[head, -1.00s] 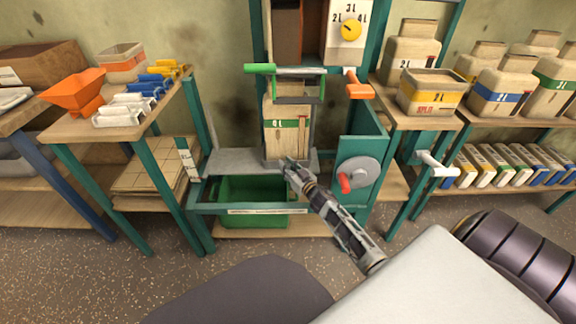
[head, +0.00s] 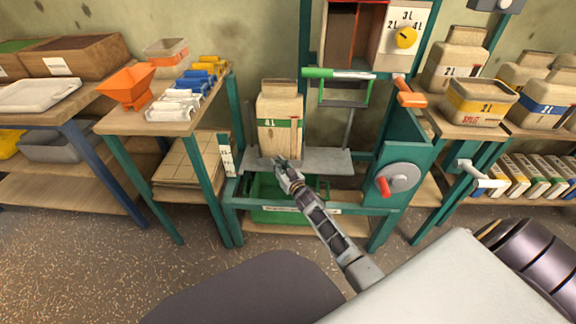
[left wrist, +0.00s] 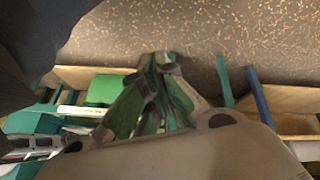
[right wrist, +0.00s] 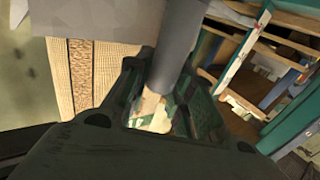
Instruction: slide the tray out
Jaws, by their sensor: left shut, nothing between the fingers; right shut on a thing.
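A beige jug with a green band (head: 280,120) stands upright at the left part of the grey metal shelf of the green frame. The grey tray (head: 262,162) lies under it; its outline against the shelf is hard to tell. My right gripper (head: 282,163) is at the front, below the jug, shut on a grey round bar (right wrist: 180,45), which looks like the tray's handle. In the right wrist view the bar passes between the fingers, with the jug (right wrist: 88,75) behind. My left gripper (left wrist: 160,65) is shut and empty above the floor; it is outside the head view.
A green bin (head: 280,200) sits below the shelf. A hanging green-handled carrier (head: 335,75) is above right. A crank disc with a red knob (head: 398,178) is on the right. Tables with an orange funnel (head: 128,85) and jugs (head: 455,60) flank the frame.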

